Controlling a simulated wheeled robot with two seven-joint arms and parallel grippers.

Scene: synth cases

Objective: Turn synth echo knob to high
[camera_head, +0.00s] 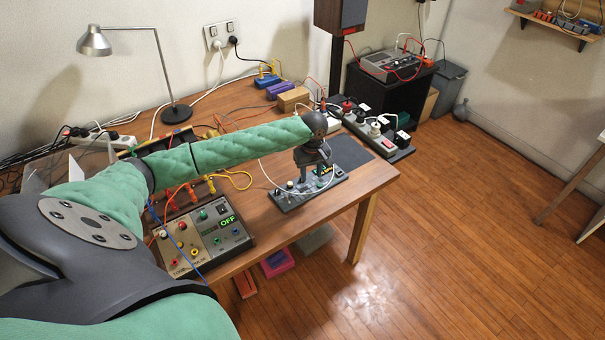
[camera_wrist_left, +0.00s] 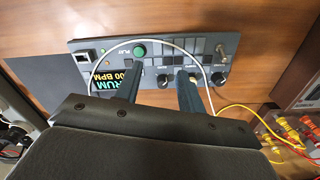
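The synth (camera_head: 300,190) is a dark grey panel near the table's front right edge; it also fills the middle of the left wrist view (camera_wrist_left: 150,45). It has a green button (camera_wrist_left: 140,52), a lit display reading "RUM" and "00 BPM" (camera_wrist_left: 105,82), and several black knobs, among them one (camera_wrist_left: 162,80) between my fingers and one (camera_wrist_left: 219,79) to their right. I cannot read which knob is echo. My left gripper (camera_wrist_left: 158,76) points at the panel with its fingers apart, nothing between them gripped; in the head view it (camera_head: 313,172) is over the synth. My right gripper is not in view.
A white cable (camera_wrist_left: 172,40) arcs across the panel. A power supply reading OFF (camera_head: 205,235) with colored leads stands nearer on the table. A dark mat (camera_head: 352,153) and a power strip (camera_head: 385,130) lie to the right. A desk lamp (camera_head: 175,110) is at the back.

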